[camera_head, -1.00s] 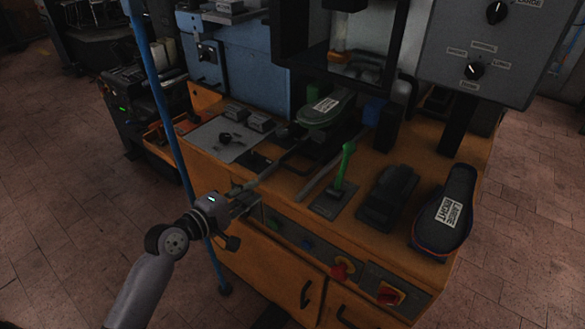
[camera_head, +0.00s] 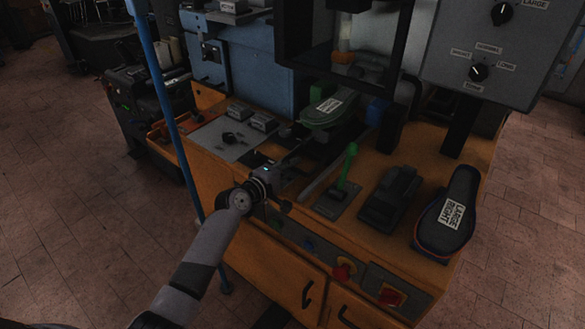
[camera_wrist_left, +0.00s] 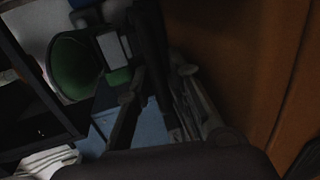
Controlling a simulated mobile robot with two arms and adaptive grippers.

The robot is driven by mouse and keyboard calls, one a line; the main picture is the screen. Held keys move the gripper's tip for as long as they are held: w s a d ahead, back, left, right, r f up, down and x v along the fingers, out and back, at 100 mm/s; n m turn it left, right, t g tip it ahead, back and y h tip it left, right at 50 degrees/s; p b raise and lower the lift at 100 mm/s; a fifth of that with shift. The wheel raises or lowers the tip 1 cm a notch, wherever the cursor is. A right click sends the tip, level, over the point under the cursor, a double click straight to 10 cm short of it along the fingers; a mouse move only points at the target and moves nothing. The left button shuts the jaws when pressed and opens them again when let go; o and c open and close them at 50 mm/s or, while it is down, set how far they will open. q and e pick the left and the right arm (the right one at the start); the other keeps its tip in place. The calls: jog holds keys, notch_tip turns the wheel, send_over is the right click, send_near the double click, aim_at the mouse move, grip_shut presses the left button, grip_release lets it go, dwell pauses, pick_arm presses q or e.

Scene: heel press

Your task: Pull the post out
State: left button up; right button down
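A green shoe-shaped form with a white label (camera_head: 328,108) sits on the press, at the end of a dark post assembly (camera_head: 312,148). The form also shows in the left wrist view (camera_wrist_left: 75,65), at the upper left. My left gripper (camera_head: 290,165) is at the front edge of the orange bench, in front of the form and low by the post. In the left wrist view its two fingers (camera_wrist_left: 158,85) are apart, with a dark bar between or just beyond them. Contact cannot be told in the dim picture. My right gripper is not in view.
A green-handled lever (camera_head: 346,168) stands right of the gripper. A black shoe form (camera_head: 447,215) lies at the bench's right corner. A blue pole (camera_head: 166,110) stands at the left.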

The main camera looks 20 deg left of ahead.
pick_arm(q)
jog(key=shift+c, duration=0.5)
grip_shut()
dwell(0.3)
